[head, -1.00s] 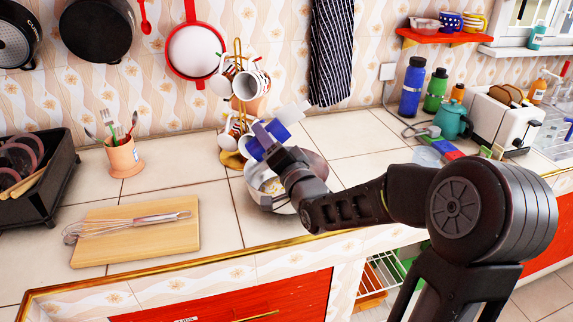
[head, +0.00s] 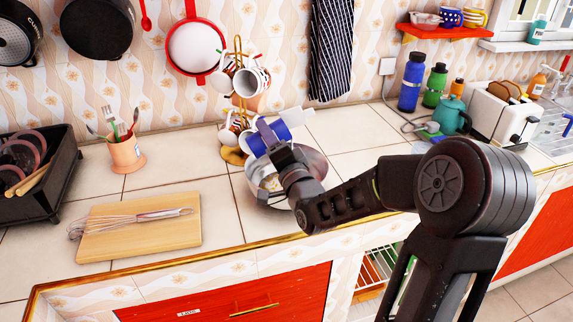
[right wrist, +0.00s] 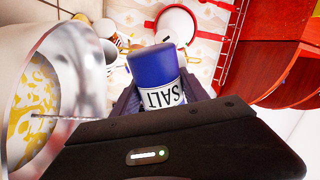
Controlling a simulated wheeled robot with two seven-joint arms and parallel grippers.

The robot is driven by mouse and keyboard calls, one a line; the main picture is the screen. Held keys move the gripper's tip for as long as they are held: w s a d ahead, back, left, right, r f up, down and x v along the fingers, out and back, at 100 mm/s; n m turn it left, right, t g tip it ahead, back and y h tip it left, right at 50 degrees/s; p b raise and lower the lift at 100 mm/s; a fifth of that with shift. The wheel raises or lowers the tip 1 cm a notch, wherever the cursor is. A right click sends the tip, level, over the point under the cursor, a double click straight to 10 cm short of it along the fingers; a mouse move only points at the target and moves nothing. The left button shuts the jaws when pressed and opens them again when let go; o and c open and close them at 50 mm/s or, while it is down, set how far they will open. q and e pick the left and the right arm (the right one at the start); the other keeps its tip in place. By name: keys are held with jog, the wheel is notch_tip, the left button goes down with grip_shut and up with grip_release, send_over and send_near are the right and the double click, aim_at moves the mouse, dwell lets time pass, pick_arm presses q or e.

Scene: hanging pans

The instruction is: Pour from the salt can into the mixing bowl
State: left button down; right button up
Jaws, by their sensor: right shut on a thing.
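The salt can (head: 268,138) is blue with a white part and lies tilted almost on its side above the back of the mixing bowl. In the right wrist view, the can (right wrist: 156,68) shows its blue end and a white SALT label. My right gripper (head: 273,141) is shut on the can; its dark fingers (right wrist: 162,98) flank it. The metal mixing bowl (head: 315,166) stands on the counter, partly hidden by my right gripper. In the right wrist view, the bowl (right wrist: 83,58) holds yellow and pale contents. No falling salt can be made out. My left gripper is out of view.
A mug tree (head: 239,85) with several mugs stands close behind the bowl. A cutting board (head: 150,235) with a whisk (head: 135,219) lies to the left. A utensil cup (head: 126,154) and black rack (head: 40,195) stand farther left; bottles and a toaster (head: 500,114) are at right.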

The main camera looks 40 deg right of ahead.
jog(key=shift+r+p, duration=0.2)
jog(key=shift+p, duration=0.15)
dwell(0.6)
jog(key=shift+m, duration=0.3)
jog(key=n+b, duration=0.2)
jog(key=f+n+y+b, duration=0.1)
jog(key=n+b, duration=0.1)
jog(key=shift+b, duration=0.4)
jog(key=shift+r+n+p, duration=0.25)
jog(key=shift+n+p, duration=0.05)
jog(key=shift+p, duration=0.1)
